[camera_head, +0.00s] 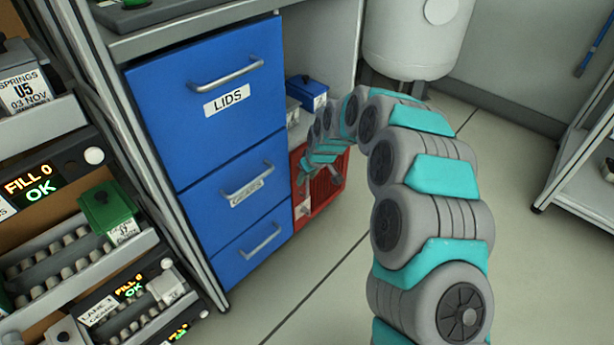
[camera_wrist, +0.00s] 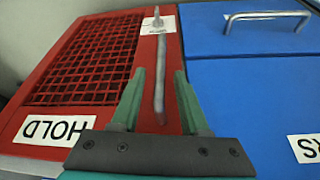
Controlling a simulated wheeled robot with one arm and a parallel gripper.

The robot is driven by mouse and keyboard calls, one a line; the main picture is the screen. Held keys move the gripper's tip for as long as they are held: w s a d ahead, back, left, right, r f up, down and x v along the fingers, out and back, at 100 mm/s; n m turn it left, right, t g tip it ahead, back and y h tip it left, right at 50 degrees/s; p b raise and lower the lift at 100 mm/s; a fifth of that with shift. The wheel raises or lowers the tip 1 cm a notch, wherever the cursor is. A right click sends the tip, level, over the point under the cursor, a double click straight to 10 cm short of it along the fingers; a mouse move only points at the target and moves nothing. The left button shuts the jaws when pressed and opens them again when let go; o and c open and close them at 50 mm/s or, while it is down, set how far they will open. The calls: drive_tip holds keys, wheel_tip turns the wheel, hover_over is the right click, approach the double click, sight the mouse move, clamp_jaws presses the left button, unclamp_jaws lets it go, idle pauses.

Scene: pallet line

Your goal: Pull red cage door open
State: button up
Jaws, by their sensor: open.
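The red cage door (camera_head: 328,186) is low beside the blue drawers in the head view, partly hidden by my arm. In the wrist view the red cage door (camera_wrist: 60,100) shows its mesh panel and a HOLD label (camera_wrist: 55,130). It looks closed, nearly level with the blue drawer front beside it. A grey bar handle (camera_wrist: 159,75) runs along the door's solid edge strip. My gripper (camera_wrist: 162,85) is open, with its two green fingers on either side of the handle's near end. I cannot tell whether they touch it. My gripper (camera_head: 310,178) is small and partly hidden in the head view.
Blue drawers (camera_head: 210,100) with bar handles stand left of the cage. A blue box (camera_head: 308,92) sits on the shelf above it. A white tank (camera_head: 415,40) stands behind. The floor (camera_head: 330,290) in front is clear.

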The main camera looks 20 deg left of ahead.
drive_tip(key=shift+c, duration=0.2)
clamp_jaws()
idle(1.1)
